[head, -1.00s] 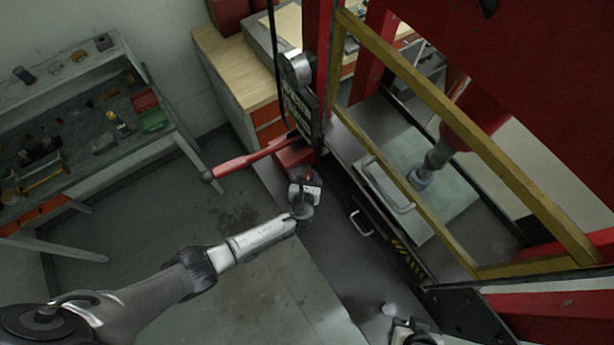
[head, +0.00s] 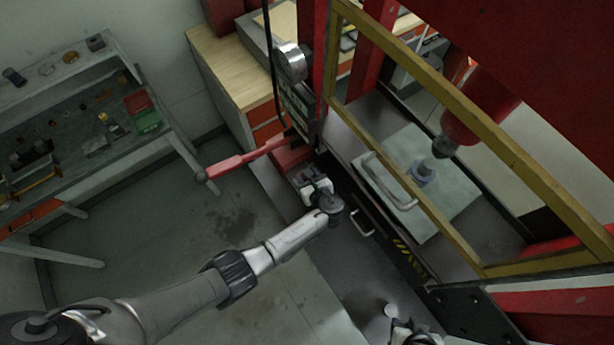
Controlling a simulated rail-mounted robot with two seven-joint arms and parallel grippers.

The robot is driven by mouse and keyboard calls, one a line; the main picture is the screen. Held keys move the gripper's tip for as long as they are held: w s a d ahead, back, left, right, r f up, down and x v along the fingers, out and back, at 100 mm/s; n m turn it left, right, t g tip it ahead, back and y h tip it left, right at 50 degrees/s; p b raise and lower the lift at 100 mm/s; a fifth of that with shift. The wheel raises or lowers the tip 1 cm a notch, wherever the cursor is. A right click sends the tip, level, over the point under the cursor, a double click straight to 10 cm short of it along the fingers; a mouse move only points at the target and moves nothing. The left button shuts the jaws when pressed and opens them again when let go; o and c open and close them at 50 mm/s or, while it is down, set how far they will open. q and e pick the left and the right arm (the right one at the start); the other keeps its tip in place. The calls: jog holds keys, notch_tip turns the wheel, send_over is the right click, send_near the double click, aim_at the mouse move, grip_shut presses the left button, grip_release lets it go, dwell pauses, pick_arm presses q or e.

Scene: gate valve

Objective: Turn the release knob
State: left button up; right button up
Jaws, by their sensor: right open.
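A red press stands at the right, with a red lever (head: 245,161) and a red pump block (head: 289,160) on its left side. I cannot make out the release knob; it may be hidden by my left gripper. My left gripper (head: 312,182) is beside the pump block, at the end of the arm from the left. Its fingers are too hidden to tell their state. My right gripper (head: 410,328) is open at the bottom edge, partly cut off, away from the pump. Behind the yellow frame, the press ram (head: 444,146) hangs just above a grey valve part (head: 425,172).
The yellow guard frame (head: 450,238) with a metal handle (head: 385,182) closes the press front. A wooden-topped cabinet (head: 232,75) stands behind the lever. A workbench (head: 90,125) with tools is at the left. The floor (head: 170,235) between is clear.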

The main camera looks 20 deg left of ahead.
dwell(0.4)
pick_arm(q)
jog(key=o, duration=0.9)
jog(key=shift+o, duration=0.2)
jog(key=b+v, duration=0.1)
jog(key=v, duration=1.2)
jog(key=shift+s+d, duration=0.2)
jog(key=shift+d, duration=0.15)
jog(key=shift+r, duration=0.15)
